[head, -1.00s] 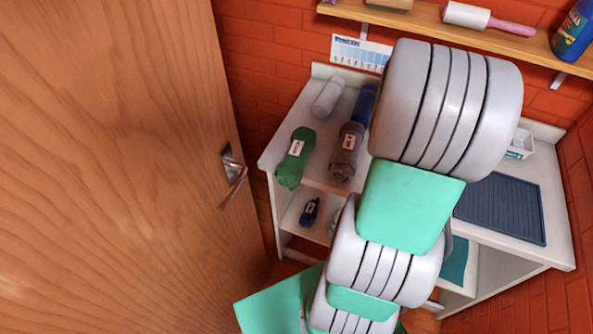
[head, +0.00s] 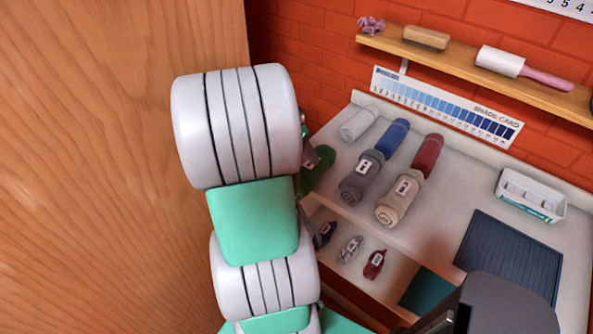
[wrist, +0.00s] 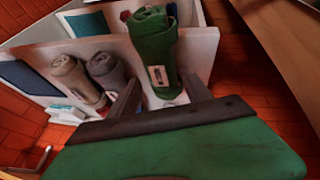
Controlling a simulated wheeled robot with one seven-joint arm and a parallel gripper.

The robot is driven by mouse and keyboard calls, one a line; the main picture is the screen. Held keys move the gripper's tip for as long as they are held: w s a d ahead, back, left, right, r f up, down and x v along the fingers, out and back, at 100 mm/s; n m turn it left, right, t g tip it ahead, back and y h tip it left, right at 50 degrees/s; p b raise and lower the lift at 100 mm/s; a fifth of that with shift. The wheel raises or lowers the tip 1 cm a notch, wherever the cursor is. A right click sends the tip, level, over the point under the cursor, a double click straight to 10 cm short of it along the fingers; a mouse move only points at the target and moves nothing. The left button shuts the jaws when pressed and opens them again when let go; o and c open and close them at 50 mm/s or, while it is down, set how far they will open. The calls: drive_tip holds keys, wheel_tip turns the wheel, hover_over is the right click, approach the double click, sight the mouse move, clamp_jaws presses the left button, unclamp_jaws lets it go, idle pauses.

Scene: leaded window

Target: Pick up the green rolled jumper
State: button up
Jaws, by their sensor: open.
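The green rolled jumper (wrist: 153,50), with a white label, lies near the edge of the white counter. In the wrist view it stands beyond my gripper (wrist: 163,80), roughly in line with the gap between the two dark fingers. The fingers are apart with nothing held, and the jumper's near end is close to their tips. Whether they touch it I cannot tell. In the head view only part of the green jumper (head: 319,172) shows; my arm hides the rest.
Grey (head: 361,178) and beige (head: 399,199) rolls lie right of the jumper, with blue and red rolls behind. Small labelled bundles (head: 349,249) sit on the lower shelf. A wooden door (head: 110,160) stands at left. A dark ribbed mat (head: 508,258) and white tray (head: 530,196) are at right.

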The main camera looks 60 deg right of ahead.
sight(307, 163)
drive_tip(key=o, duration=0.7)
drive_tip(key=p+x, duration=0.1)
drive_tip(key=x, duration=0.6)
drive_tip(key=shift+w+f+p, duration=0.1)
drive_tip(key=shift+w+p, duration=0.15)
drive_tip(key=shift+p, duration=0.1)
drive_tip(key=c, duration=1.8)
